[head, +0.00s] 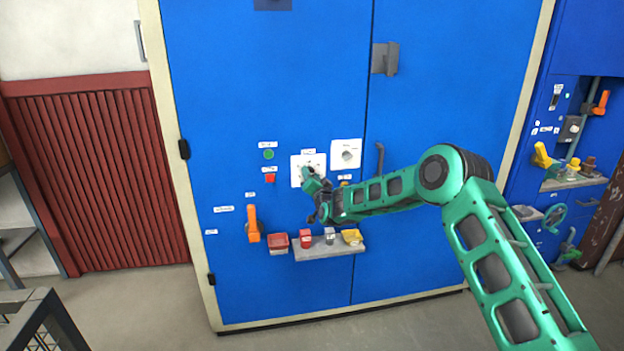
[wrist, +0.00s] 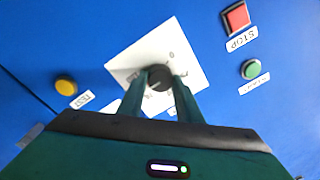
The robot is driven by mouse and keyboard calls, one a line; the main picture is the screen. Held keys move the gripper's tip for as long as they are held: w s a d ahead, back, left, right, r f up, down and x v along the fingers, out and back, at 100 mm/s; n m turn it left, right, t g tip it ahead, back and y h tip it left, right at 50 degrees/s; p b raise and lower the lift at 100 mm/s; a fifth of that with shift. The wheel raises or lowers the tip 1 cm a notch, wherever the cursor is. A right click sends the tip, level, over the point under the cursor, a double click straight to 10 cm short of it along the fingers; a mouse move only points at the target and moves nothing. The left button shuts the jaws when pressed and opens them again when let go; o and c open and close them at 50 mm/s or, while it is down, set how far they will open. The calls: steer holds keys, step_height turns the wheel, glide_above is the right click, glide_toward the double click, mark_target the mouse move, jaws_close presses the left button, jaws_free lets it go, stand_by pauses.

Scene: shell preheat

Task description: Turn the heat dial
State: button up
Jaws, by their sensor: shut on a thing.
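The dial (wrist: 159,76) is a dark round knob on a white square plate (wrist: 185,62) with small marks, set in a blue cabinet front. My gripper (wrist: 160,82) is shut on the dial, with one finger on each side of it. In the head view, the plate (head: 297,170) shows left of the cabinet's door seam. My gripper (head: 309,174) reaches it from the right and covers most of the dial there. The dial's printed marks are too small to read.
A second white plate with a grey knob (head: 346,155) is just to the right. A green button (head: 268,154) and a red button (head: 269,178) are to the left. Below are an orange lever (head: 253,224) and a grey shelf (head: 328,253) with small blocks.

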steer(key=m, duration=0.3)
steer(key=f+m, duration=0.1)
steer(key=m, duration=0.2)
steer(key=shift+d, duration=0.1)
steer(key=shift+m, duration=0.3)
stand_by(0.3)
steer(key=o, duration=0.9)
steer(key=shift+o, duration=0.7)
steer(key=shift+r, duration=0.15)
steer(key=v, duration=1)
steer(key=shift+s, duration=0.35)
